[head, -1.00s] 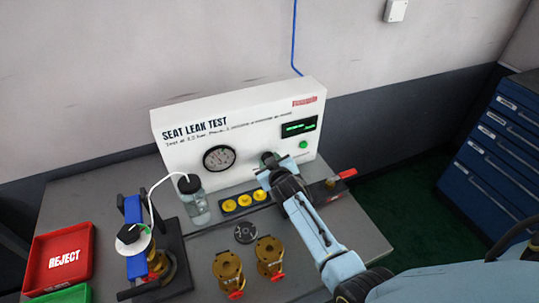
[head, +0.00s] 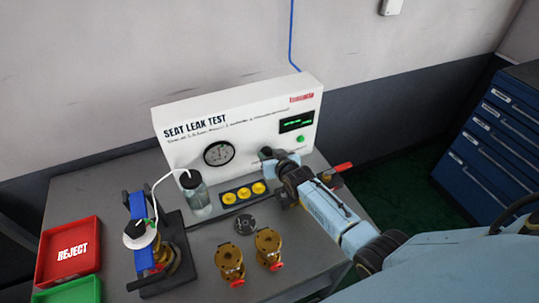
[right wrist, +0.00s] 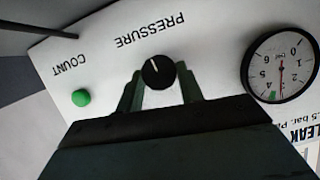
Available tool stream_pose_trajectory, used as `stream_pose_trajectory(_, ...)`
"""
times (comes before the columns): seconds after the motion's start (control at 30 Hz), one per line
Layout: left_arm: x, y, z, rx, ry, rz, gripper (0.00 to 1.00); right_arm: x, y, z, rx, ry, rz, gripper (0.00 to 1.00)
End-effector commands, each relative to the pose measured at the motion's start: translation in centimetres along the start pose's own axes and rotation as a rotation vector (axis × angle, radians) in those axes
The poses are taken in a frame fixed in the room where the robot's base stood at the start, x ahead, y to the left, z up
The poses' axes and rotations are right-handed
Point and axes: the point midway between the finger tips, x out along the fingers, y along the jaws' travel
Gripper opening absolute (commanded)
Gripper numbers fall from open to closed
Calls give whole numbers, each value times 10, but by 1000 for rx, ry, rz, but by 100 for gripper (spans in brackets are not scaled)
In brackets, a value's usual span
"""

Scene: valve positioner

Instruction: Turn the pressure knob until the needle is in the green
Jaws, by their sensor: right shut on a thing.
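The seat leak test panel (head: 240,120) is a white box at the back of the bench. Its black pressure knob (right wrist: 157,72) has a white mark and sits between the fingers of my right gripper (right wrist: 159,88), which is shut on it. In the head view my right gripper (head: 268,156) is at the panel face and largely hides the knob. The round gauge (head: 218,154) is left of it. In the right wrist view the gauge (right wrist: 281,69) appears upside down, with a small green band at its lower edge. Its thin needle points down close to that band; I cannot tell whether it is inside.
A green button (head: 300,139) and a display (head: 297,121) are right of the knob. A water bottle (head: 197,196), yellow caps (head: 244,194), brass valves (head: 230,262) and a clamp fixture (head: 155,250) stand on the bench. A red reject tray (head: 70,250) is at left.

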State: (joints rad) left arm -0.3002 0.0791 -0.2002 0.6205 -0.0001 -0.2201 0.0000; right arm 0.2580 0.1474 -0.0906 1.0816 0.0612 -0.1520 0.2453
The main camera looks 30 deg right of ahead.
Motion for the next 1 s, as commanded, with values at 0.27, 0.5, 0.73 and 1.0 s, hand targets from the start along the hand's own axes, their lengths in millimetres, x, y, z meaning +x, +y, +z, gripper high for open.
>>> stream_pose_trajectory(0.27,0,0,0,0,0,0,36,0,0,0,-1,2,0,14)
stream_pose_trajectory(0.5,0,0,0,0,0,0,36,0,0,0,-1,1,0,59)
stream_pose_trajectory(0.73,0,0,0,0,0,0,36,-1,0,0,-1,0,0,59)
stream_pose_trajectory(1.0,-9,0,-1,0,0,0,36,-27,0,0,-1,0,0,59)
